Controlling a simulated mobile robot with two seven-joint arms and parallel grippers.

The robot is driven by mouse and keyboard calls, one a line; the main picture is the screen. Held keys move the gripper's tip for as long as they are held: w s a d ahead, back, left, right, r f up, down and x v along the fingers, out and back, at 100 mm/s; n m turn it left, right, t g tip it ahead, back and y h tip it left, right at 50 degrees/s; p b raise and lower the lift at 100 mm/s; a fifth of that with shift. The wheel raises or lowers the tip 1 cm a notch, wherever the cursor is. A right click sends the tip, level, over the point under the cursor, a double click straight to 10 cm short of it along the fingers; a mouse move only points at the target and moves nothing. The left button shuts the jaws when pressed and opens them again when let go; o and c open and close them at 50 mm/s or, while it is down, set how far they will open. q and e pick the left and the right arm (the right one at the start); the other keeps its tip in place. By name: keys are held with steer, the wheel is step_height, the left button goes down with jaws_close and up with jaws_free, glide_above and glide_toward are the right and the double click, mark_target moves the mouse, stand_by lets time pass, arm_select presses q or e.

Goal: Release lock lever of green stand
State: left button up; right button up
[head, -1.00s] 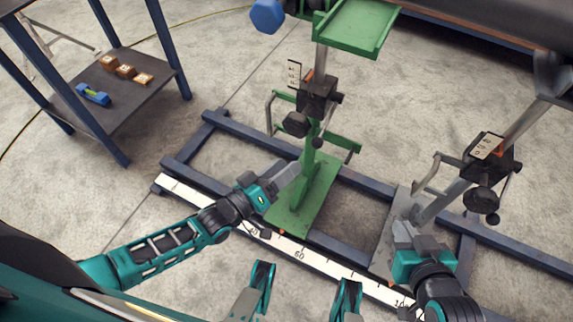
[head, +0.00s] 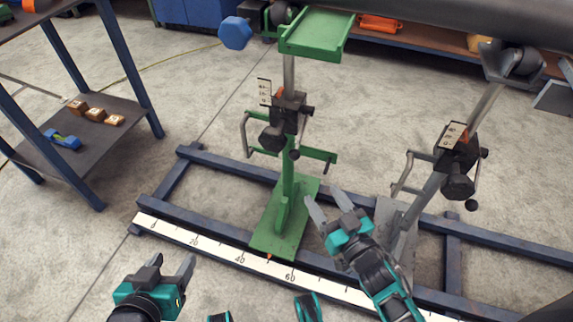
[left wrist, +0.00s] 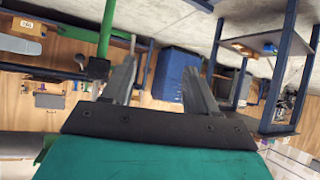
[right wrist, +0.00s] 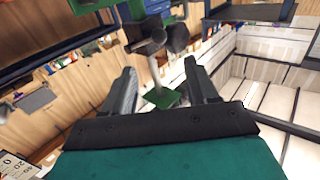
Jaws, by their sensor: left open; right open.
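The green stand (head: 287,190) stands upright on its green base plate. The right wrist view shows the clamp (right wrist: 150,32) beyond the fingers. My left gripper (head: 172,276) is open and empty at the lower left, well away from the stand.
A second, grey stand (head: 425,190) with its own clamp and knob (head: 457,187) is at the right. Blue floor rails and a white scale (head: 215,247) run below both stands. A shelf (head: 95,140) stands at the left. A dark pipe (head: 450,22) crosses the top.

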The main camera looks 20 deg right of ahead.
mark_target(297, 159)
arm_select(q)
steer(key=shift+w+d+f+b, duration=0.1)
steer(key=shift+d+f+b, duration=0.3)
steer(key=shift+b, duration=0.4)
steer(key=shift+w+d+f+b, duration=0.15)
steer(key=shift+f+b, duration=0.3)
steer(key=shift+b, duration=0.3)
arm_select(e)
steer(key=shift+x, duration=6.2)
arm_select(q)
steer(key=shift+s, duration=0.1)
arm_select(e)
steer(key=shift+d, duration=0.1)
arm_select(q)
steer(key=shift+r+h, duration=0.15)
steer(key=shift+h, duration=0.15)
arm_select(e)
jaws_close()
